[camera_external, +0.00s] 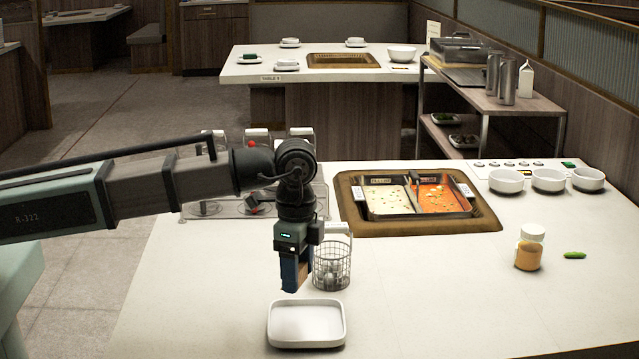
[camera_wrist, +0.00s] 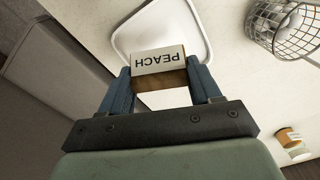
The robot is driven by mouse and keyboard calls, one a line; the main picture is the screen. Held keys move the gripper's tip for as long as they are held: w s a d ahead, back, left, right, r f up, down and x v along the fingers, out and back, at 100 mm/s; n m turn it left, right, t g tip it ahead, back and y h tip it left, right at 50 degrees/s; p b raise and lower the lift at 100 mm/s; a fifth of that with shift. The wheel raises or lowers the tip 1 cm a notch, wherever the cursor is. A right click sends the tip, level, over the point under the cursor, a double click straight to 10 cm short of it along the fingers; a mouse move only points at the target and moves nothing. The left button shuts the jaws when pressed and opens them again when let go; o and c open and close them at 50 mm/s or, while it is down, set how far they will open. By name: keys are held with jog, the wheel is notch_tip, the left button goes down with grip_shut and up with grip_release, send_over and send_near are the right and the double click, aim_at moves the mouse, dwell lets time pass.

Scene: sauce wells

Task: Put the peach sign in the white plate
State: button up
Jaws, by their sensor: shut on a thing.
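My gripper (camera_external: 293,283) points down just behind and above the near white plate (camera_external: 307,324). It is shut on the peach sign (camera_wrist: 159,61), a small block with a white face reading PEACH and a brown wooden side. The sign sits between the two blue fingers (camera_wrist: 162,80) in the wrist view. In the external view the fingers mostly hide it; a brown part (camera_external: 305,272) shows. The white plate is shallow, square with rounded corners, and looks empty. In the wrist view it (camera_wrist: 122,42) lies beyond and below the sign, partly covered by it.
A wire basket (camera_external: 332,266) stands close to the right of my gripper. Behind it is a sunken two-part soup pot (camera_external: 418,199). A jar with orange contents (camera_external: 529,250), a green pepper (camera_external: 574,255) and white bowls (camera_external: 548,180) stand at the right. The counter right of the plate is clear.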

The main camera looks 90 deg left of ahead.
aim_at(311, 329)
jog(key=shift+w+f+n, duration=0.4)
jog(key=shift+f+n, duration=0.4)
jog(key=shift+f, duration=0.8)
jog(key=shift+w+f+n, duration=0.35)
jog(key=shift+f+n, duration=0.45)
jog(key=shift+f, duration=0.85)
jog(key=shift+w+f+n, duration=0.4)
jog(key=shift+f+n, duration=0.4)
jog(key=shift+f, duration=0.8)
jog(key=shift+f, duration=0.15)
jog(key=o, duration=0.8)
jog(key=shift+c, duration=0.2)
notch_tip(311, 329, up, 12)
jog(key=shift+d+r, duration=0.1)
jog(key=shift+r, duration=0.1)
